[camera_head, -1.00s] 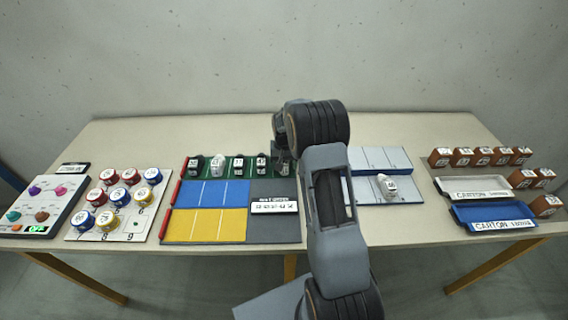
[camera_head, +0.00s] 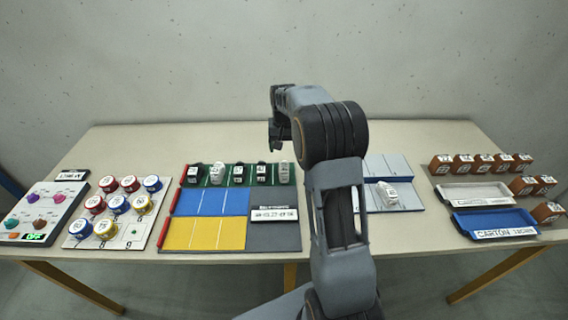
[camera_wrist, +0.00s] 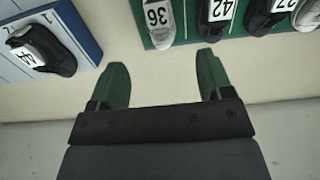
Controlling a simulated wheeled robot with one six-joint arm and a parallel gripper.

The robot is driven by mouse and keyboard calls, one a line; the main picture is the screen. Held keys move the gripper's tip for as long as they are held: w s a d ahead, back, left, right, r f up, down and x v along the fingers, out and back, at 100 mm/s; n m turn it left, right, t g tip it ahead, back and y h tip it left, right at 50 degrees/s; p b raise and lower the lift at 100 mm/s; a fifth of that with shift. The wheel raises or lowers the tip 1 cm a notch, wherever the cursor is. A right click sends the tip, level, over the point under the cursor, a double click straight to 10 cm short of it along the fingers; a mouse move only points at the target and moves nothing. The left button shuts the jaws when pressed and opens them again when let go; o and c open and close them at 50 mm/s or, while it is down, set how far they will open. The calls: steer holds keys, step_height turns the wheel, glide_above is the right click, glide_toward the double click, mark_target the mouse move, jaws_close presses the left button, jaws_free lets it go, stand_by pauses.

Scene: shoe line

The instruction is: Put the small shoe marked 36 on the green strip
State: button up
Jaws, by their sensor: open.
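The small shoe marked 36 (camera_wrist: 158,22) is white and stands in the end slot of the green strip (camera_wrist: 190,38), its number facing the wrist camera. In the head view it is the rightmost white shoe (camera_head: 284,173) on the strip (camera_head: 228,176). My gripper (camera_wrist: 163,70) is open and empty, with nothing between its fingers. It is apart from the shoe. In the head view my gripper (camera_head: 277,135) is raised near the strip's right end, partly hidden by my own arm.
Several other shoes share the strip, including a black one marked 42 (camera_wrist: 218,18). Blue (camera_head: 212,201) and yellow (camera_head: 203,233) panels lie in front. A blue-grey board (camera_head: 405,207) with a white shoe (camera_head: 396,193) lies right. A dark shoe marked 44 (camera_wrist: 42,50) shows in the wrist view.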

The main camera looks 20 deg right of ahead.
steer(key=s+a+r+n+t, duration=0.15)
steer(key=s+a+r, duration=0.3)
steer(key=s, duration=0.45)
steer(key=s+a+r+n+t, duration=0.1)
steer(key=s+a+r+n, duration=0.1)
steer(key=s+a+r, duration=0.45)
steer(key=s+f+t, duration=0.1)
steer(key=s+f, duration=0.3)
steer(key=s, duration=0.6)
steer(key=shift+a+f+n, duration=0.15)
steer(key=shift+f+n, duration=0.1)
steer(key=shift+n, duration=0.2)
steer(key=shift+w, duration=0.1)
